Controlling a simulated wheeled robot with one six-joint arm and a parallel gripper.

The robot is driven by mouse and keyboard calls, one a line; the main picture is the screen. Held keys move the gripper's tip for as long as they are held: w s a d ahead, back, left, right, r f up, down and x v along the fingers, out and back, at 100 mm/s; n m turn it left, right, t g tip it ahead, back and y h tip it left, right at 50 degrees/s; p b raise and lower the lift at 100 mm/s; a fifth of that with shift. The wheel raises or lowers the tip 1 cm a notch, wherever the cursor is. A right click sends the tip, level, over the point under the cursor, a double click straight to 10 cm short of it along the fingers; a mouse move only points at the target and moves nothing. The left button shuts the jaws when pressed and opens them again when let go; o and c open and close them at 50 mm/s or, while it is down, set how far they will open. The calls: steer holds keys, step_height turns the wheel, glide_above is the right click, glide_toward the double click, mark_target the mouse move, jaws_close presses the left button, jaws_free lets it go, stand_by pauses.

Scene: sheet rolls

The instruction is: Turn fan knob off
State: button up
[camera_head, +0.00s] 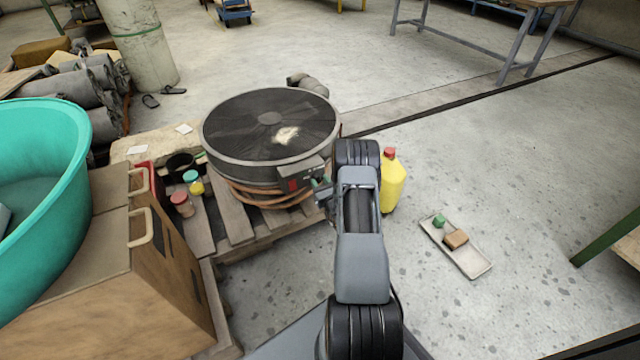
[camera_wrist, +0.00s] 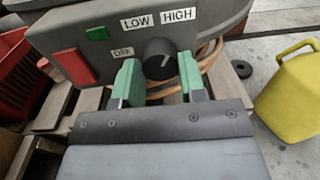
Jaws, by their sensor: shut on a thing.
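The large round fan (camera_head: 235,150) lies flat on a wooden pallet, its dark grille facing up. Its grey control box (camera_wrist: 70,35) carries a round black knob (camera_wrist: 159,56) with the labels OFF, LOW and HIGH around its left and upper sides. A pale mark shows on the knob's lower part; its exact setting is hard to tell. My gripper (camera_wrist: 161,80) is shut on the knob, one green finger on each side. In the head view my gripper (camera_head: 322,188) is at the box, and my arm hides the knob.
A red switch (camera_wrist: 74,68) and a green button (camera_wrist: 96,33) sit left of the knob. A yellow jug (camera_head: 392,184) stands right of my arm. Jars (camera_head: 182,204) stand on the pallet (camera_head: 235,218). A tray (camera_head: 470,262) lies on open floor at right.

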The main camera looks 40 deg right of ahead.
steer(key=n+b, duration=0.2)
steer(key=n, duration=0.3)
steer(key=shift+f+b, duration=0.15)
steer(key=shift+b, duration=0.15)
steer(key=n+b, duration=0.1)
steer(key=n, duration=0.2)
steer(key=n+b, duration=0.1)
steer(key=n, duration=0.1)
steer(key=shift+n+t+y+b, duration=0.3)
steer(key=shift+n+b, duration=0.05)
steer(key=shift+n, duration=0.05)
steer(key=n+b, duration=0.3)
steer(key=n, duration=0.2)
steer(key=shift+n, duration=0.3)
steer(key=shift+n+y+b, duration=0.3)
steer(key=shift+n+b, duration=0.1)
steer(key=shift+n, duration=1.5)
steer(key=shift+d+n, duration=0.1)
steer(key=shift+n, duration=0.2)
steer(key=o, duration=0.9)
steer(key=s+p, duration=0.1)
steer(key=s, duration=0.3)
steer(key=s+a+p, duration=0.1)
steer(key=s, duration=0.4)
steer(key=s+p, duration=0.2)
steer(key=s, duration=0.2)
steer(key=shift+s+a+f, duration=0.25)
steer(key=shift+s+a, duration=0.15)
